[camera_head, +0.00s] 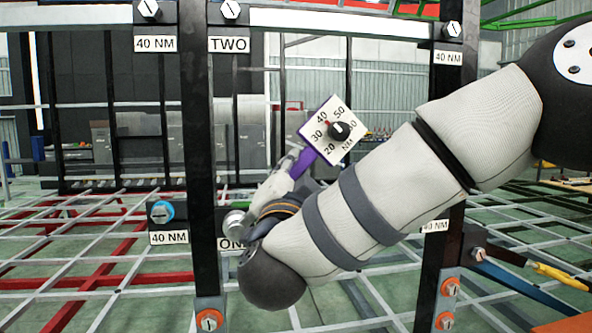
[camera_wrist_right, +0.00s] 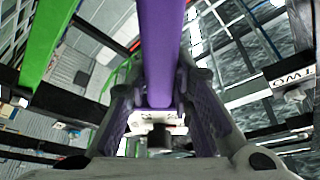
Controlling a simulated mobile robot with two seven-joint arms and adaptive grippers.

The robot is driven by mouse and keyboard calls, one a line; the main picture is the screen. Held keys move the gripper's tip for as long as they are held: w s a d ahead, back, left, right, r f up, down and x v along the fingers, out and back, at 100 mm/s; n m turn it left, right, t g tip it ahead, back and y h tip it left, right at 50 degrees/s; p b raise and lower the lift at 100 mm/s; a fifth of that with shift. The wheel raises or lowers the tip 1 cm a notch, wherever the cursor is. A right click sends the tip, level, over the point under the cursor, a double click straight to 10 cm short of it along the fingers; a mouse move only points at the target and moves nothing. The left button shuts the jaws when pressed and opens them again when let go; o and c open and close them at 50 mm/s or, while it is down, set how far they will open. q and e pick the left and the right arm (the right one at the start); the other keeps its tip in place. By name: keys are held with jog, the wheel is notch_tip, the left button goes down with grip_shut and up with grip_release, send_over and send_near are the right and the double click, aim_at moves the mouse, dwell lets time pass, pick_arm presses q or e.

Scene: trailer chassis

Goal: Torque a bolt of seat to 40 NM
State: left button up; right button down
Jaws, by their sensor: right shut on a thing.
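My right gripper (camera_head: 296,168) is shut on the purple handle of a torque tool (camera_head: 322,158). The tool's white dial plate (camera_head: 322,122) reads 20 to 60 NM, with a black knob and a red mark near 40. The purple handle runs between both fingers in the right wrist view (camera_wrist_right: 163,50). A blue-ringed bolt (camera_head: 161,212) sits above a "40 NM" label (camera_head: 168,238) at left. A round silver part (camera_head: 235,222) shows above a partly hidden "ON…" label; I cannot tell whether it is a bolt or the tool's end. My left gripper is not in view.
Slotted bolts sit at the top left (camera_head: 149,9), at "TWO" (camera_head: 231,10) and top right (camera_head: 453,29). Orange-ringed bolts sit low on the black posts (camera_head: 209,320), (camera_head: 450,287). The black frame post (camera_head: 197,150) stands left of my arm. White and red floor bars lie beyond.

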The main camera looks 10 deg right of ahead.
jog(key=shift+w+r, duration=0.15)
jog(key=shift+w, duration=0.6)
dwell(1.0)
jog(key=c, duration=2.2)
grip_release()
grip_shut()
jog(key=shift+d+f+m+g+h, duration=0.5)
jog(key=shift+d+f+m, duration=0.3)
jog(key=shift+m, duration=0.3)
jog(key=shift+f, duration=0.15)
jog(key=shift+d+f+m+g, duration=0.3)
jog(key=shift+d+f+m, duration=0.2)
jog(key=shift+f+m, duration=0.5)
